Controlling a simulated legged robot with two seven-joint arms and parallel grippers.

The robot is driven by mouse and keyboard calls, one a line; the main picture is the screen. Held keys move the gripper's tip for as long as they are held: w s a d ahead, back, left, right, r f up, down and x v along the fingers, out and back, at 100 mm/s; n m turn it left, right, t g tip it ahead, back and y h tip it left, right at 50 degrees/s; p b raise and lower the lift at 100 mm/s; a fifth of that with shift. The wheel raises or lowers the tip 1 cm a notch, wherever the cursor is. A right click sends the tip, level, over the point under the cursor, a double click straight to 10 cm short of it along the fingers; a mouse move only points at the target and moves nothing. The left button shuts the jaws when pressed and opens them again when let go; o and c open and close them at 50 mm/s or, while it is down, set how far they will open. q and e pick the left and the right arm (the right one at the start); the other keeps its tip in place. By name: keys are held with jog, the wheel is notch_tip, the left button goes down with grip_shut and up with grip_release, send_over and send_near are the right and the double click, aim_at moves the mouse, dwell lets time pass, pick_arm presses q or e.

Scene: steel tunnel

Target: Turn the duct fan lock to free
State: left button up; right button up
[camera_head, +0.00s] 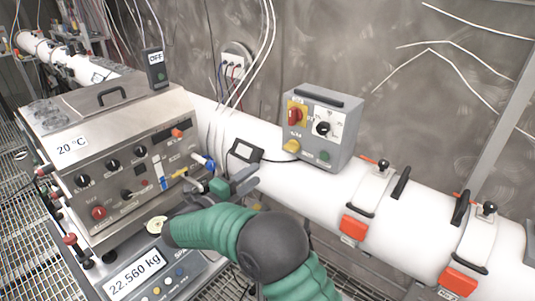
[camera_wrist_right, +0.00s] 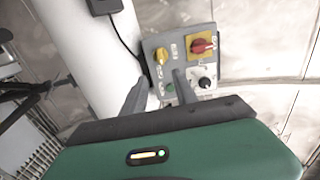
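A grey control box (camera_head: 325,130) sits on the white duct, upper middle of the head view. It has a red switch on a yellow plate (camera_head: 297,115), a black knob (camera_head: 323,128), a yellow knob (camera_head: 292,146) and a green button (camera_head: 325,155). I cannot tell from labels which is the lock. The box (camera_wrist_right: 150,45) and red switch (camera_wrist_right: 199,45) also show in the wrist view. My right gripper (camera_head: 250,178) is left of and below the box. In the wrist view its two fingers (camera_wrist_right: 161,77) are apart, with nothing held between them. My left gripper is not in view.
A steel instrument panel (camera_head: 125,165) with knobs stands at left, with a scale (camera_head: 140,275) in front. A small black device (camera_head: 245,151) lies on the white duct (camera_head: 255,125) beside the box. Clamps with orange latches (camera_head: 354,226) sit to the right.

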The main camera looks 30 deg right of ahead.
aim_at(288, 150)
jog(key=p+x, duration=0.3)
jog(key=x, duration=1.1)
jog(key=shift+d+r, duration=0.1)
jog(key=shift+d, duration=0.2)
jog(key=shift+w+d, duration=0.3)
jog(key=shift+d, duration=0.3)
jog(key=shift+c, duration=0.4)
grip_shut()
